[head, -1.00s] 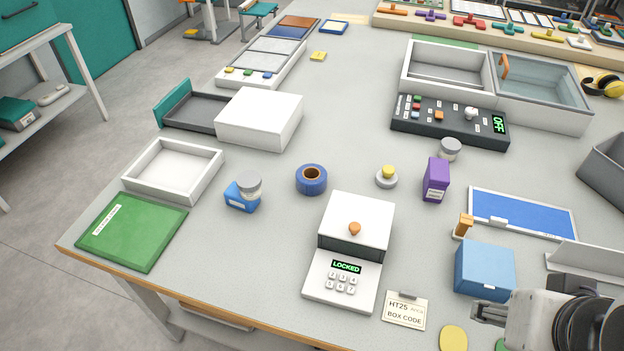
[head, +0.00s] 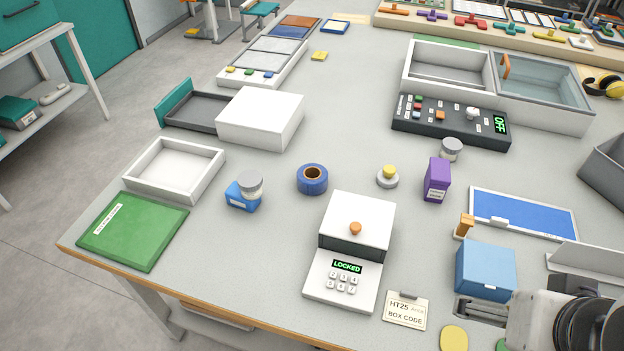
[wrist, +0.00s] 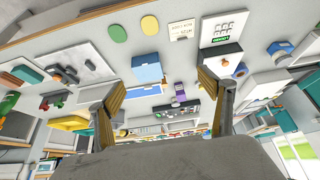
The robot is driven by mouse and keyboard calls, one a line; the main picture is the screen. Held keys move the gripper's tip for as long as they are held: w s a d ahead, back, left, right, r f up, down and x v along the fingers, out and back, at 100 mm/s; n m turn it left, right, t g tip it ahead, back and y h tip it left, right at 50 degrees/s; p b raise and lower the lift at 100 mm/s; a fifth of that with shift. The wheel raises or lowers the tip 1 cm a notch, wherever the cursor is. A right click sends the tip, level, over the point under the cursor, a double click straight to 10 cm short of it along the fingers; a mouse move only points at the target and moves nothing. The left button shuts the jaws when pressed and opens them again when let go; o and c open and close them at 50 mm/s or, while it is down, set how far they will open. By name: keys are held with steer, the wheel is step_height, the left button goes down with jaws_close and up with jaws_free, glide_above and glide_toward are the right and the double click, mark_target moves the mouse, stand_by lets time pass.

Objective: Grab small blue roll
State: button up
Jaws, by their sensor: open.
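The small blue roll (head: 312,180) is a ring of blue tape with a brown core. It lies flat on the table left of centre in the head view, between a blue box with a jar and a white keypad box. In the wrist view the roll (wrist: 241,70) appears small, beyond the right finger. My gripper (head: 478,311) is at the lower right of the head view, near the front edge and well to the right of the roll. In the wrist view my gripper (wrist: 163,84) has its two fingers wide apart with nothing between them.
The white keypad box (head: 355,230), reading LOCKED, stands between my gripper and the roll. A light blue box (head: 485,270) is close behind my gripper. A blue box with a jar (head: 243,195) stands left of the roll.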

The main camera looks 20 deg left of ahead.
stand_by(0.3)
steer(key=w+a+r+n+t+y, duration=0.1)
steer(key=w+a+r+t+y, duration=0.2)
steer(key=w+a, duration=1.1)
steer(key=w+a+r+t+y, duration=0.2)
steer(key=w+a+r, duration=0.1)
steer(key=w+a, duration=1.1)
steer(key=w+a+f+m+t+h, duration=0.1)
steer(key=w+a+f+h, duration=0.1)
steer(key=w+a+f, duration=0.4)
steer(key=w+a+f+m+t+h, duration=0.1)
steer(key=w+a+f+t+h, duration=0.1)
steer(key=w+a+f, duration=0.45)
steer(key=s+f+h, duration=0.2)
steer(key=s+f, duration=0.4)
steer(key=f, duration=0.3)
steer(key=shift+a+f+m+h, duration=0.3)
steer(key=shift+f+h, duration=0.1)
